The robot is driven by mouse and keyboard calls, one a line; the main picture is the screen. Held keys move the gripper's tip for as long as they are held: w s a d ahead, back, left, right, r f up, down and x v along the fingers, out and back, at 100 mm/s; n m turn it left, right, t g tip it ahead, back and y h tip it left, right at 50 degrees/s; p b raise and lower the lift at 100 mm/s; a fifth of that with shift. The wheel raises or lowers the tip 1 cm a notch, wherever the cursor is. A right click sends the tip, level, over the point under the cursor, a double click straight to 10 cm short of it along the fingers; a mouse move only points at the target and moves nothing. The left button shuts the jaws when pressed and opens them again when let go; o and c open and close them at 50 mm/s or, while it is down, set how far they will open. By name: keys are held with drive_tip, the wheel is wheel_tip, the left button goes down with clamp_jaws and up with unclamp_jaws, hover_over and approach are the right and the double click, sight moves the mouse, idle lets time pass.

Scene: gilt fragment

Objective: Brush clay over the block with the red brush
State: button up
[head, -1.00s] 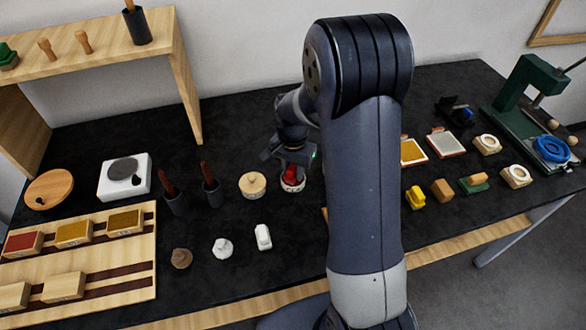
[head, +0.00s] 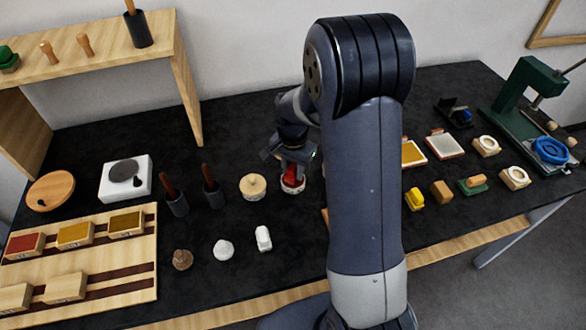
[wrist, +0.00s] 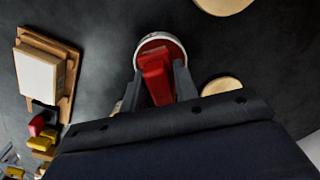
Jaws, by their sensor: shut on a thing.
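The red brush (wrist: 156,78) is between the fingers of my gripper (wrist: 154,85), which is shut on it. Its lower end is at a round white-rimmed pot (wrist: 174,37) with dark red contents; whether the tip touches the contents is hidden. In the head view the red brush (head: 291,172) stands over the same pot (head: 293,187) under my gripper (head: 289,160). A pale block on a wooden stand (wrist: 40,72) lies at the left of the wrist view; it is mostly hidden behind my arm in the head view.
A round wooden lid or pot (head: 253,186) is just left of the red pot. Dark holders with handles (head: 213,192), a white scale (head: 125,178) and a block rack (head: 80,262) are further left. Colored pads (head: 445,144) and a green press (head: 522,95) are at right.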

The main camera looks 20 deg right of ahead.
sight(293, 166)
drive_tip(key=shift+r+p, duration=1.8)
drive_tip(key=shift+r, duration=1.2)
drive_tip(key=shift+f, duration=0.1)
